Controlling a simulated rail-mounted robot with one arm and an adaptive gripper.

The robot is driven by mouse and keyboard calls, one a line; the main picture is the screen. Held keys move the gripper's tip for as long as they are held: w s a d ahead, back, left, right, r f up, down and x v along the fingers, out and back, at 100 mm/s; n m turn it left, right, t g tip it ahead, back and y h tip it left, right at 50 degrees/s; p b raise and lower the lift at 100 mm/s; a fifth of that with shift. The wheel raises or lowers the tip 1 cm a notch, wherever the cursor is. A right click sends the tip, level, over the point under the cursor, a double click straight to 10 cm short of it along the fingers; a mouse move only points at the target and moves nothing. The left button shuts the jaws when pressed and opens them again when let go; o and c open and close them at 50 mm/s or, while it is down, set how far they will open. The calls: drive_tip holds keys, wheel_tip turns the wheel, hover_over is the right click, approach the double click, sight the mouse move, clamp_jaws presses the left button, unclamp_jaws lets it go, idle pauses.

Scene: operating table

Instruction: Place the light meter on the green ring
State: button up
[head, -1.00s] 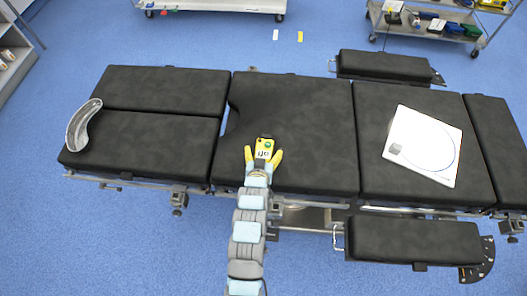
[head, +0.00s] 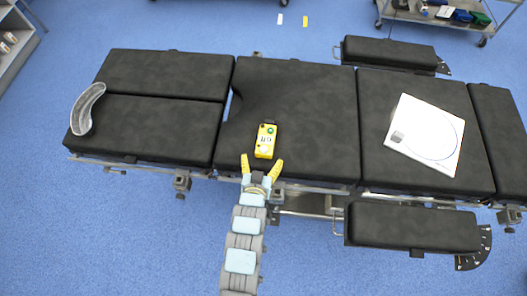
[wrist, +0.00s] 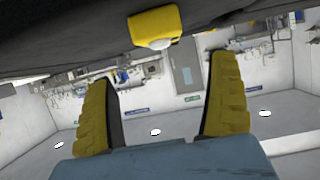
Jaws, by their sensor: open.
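The yellow light meter (head: 265,142) lies on the black padded table, left of its middle, with its dark end toward the back. My gripper (head: 262,162) is open and empty just in front of the meter's near end, its yellow fingers spread apart. In the wrist view, the meter's yellow end with a white dome (wrist: 154,29) shows beyond and above the gap between the open fingers (wrist: 164,75), clear of both. A white board (head: 403,155) lies on the right part of the table. It bears a thin ring that looks blue; I see no green ring.
A metal kidney dish (head: 86,108) lies at the table's left end. Padded side boards (head: 413,227) flank the right part, and metal rails run along the near edge. The padding between the meter and the white board is clear.

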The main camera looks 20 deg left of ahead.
drive_tip(key=v, duration=0.5)
drive_tip(key=shift+s+d+r, duration=0.1)
drive_tip(key=shift+s+r, duration=0.15)
drive_tip(key=shift+s, duration=0.05)
drive_tip(key=shift+w, duration=0.1)
